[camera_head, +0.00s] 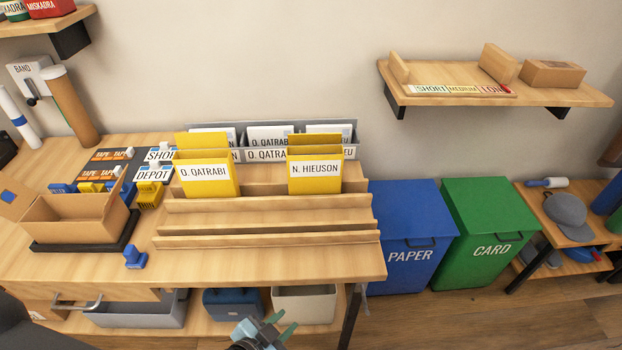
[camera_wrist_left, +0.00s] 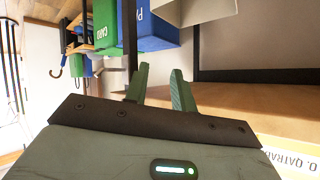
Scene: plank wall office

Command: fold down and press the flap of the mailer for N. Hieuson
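The yellow mailer for N. Hieuson (camera_head: 315,184) stands upright in the back slot of the wooden rack, its label facing me. Its flap (camera_head: 314,140) stands up behind the label side, unfolded. A second yellow mailer labelled Qatrabi (camera_head: 208,187) stands to its left, also with its flap up. My left gripper (camera_head: 280,326) is low in front of the table's front edge, well below and apart from the mailers. Its two green fingers are apart and empty; they also show in the left wrist view (camera_wrist_left: 160,85). My right gripper is not in view.
The rack's front slots (camera_head: 275,228) are empty. A grey bin (camera_head: 350,150) with white labelled cards stands behind the mailers. An open carton (camera_head: 75,218) is at the left. Blue paper (camera_head: 408,225) and green card (camera_head: 490,215) bins stand right of the table.

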